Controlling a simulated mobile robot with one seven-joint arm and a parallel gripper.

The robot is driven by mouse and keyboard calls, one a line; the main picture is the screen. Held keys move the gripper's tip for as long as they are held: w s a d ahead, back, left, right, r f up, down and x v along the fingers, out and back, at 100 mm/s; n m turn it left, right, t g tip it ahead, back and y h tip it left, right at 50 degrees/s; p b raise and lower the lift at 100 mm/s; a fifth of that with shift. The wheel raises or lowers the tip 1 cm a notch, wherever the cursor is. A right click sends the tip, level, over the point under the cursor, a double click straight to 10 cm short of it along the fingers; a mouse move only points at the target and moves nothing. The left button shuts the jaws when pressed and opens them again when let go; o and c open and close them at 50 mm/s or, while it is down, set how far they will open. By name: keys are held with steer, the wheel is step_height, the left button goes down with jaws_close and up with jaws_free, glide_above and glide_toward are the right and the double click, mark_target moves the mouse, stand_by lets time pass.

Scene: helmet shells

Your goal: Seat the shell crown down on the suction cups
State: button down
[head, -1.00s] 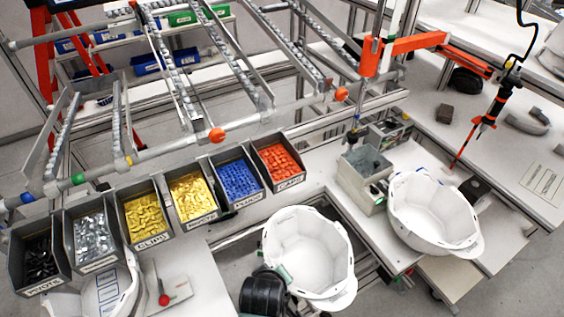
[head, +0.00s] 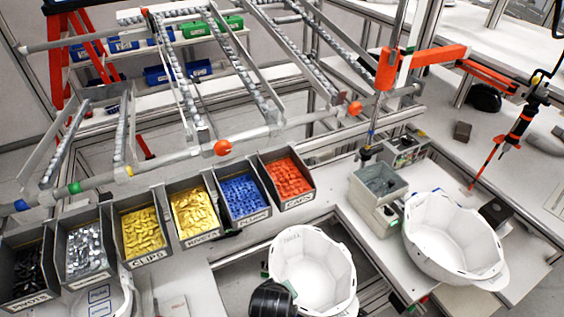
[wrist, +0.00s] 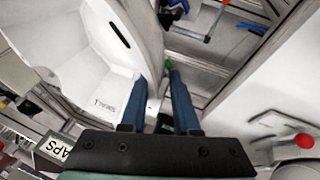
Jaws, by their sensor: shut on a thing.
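A white helmet shell (head: 318,262) hangs in the lower middle of the head view, its open side up and crown down. My gripper (wrist: 156,76) is shut on its rim, with one blue finger on each side of the wall. In the head view my dark wrist covers the shell's lower left edge. The held shell (wrist: 85,45) fills the upper left of the wrist view. A second white shell (head: 450,235) rests open side up on the right bench. I cannot make out the suction cups in either view.
Labelled part bins (head: 242,197) line the left and middle. A grey box (head: 378,190) stands on the right bench beside the second shell. An orange jointed arm (head: 430,55) reaches over that bench. Another shell (head: 103,297) lies partly visible at lower left.

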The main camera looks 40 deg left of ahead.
steer(key=a+b, duration=0.1)
steer(key=w+a+f, duration=0.1)
steer(key=w+a+f+b, duration=0.1)
steer(key=a, duration=0.1)
steer(key=shift+b, duration=0.3)
steer(key=shift+a+f+b, duration=0.2)
steer(key=shift+b, duration=0.1)
steer(key=shift+f+b, duration=1.15)
steer(key=shift+f, duration=0.6)
steer(key=shift+w, duration=0.1)
steer(key=c, duration=0.6)
jaws_free()
steer(key=shift+o, duration=0.2)
steer(key=shift+f, duration=0.1)
steer(key=shift+d, duration=0.1)
